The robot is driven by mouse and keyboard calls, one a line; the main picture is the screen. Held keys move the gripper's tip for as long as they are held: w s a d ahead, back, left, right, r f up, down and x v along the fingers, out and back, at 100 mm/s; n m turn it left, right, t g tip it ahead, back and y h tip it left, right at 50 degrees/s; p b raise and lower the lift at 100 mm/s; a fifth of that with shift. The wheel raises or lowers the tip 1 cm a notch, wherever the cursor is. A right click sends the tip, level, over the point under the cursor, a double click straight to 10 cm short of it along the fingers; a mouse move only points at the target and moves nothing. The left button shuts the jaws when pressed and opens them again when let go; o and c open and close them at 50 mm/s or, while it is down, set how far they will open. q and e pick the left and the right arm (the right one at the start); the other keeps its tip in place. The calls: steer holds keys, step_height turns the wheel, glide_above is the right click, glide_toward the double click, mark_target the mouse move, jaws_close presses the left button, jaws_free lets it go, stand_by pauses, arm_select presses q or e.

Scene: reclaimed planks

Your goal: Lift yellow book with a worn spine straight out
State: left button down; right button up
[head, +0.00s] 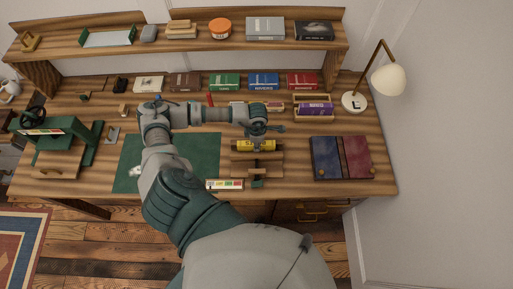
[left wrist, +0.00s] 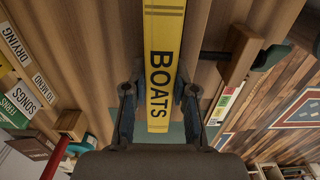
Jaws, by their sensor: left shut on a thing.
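The yellow book (head: 243,146) shows below my left gripper (head: 259,129) in the head view, beside a wooden press-like block (head: 243,168). In the left wrist view, its yellow face (left wrist: 164,30) carries the dark word BOATS and runs from the top edge down between the fingers. My left gripper (left wrist: 158,95) is shut on the book, one finger at each side. Wood lies on both sides of the book in this view. I cannot tell how deep the book sits. Its lower part is hidden by my gripper. My right gripper is not in view.
A wooden clamp end (left wrist: 240,52) with a dark rod is close at right in the wrist view. Blue and red boards (head: 341,158) lie at right. A green mat (head: 128,165) lies left.

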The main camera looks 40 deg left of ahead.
arm_select(q)
steer(key=shift+a, duration=0.1)
steer(key=shift+a+r+p, duration=0.1)
steer(key=shift+r+p, duration=0.75)
steer(key=shift+r, duration=0.45)
steer(key=shift+r+p, duration=1.3)
steer(key=shift+r, duration=0.9)
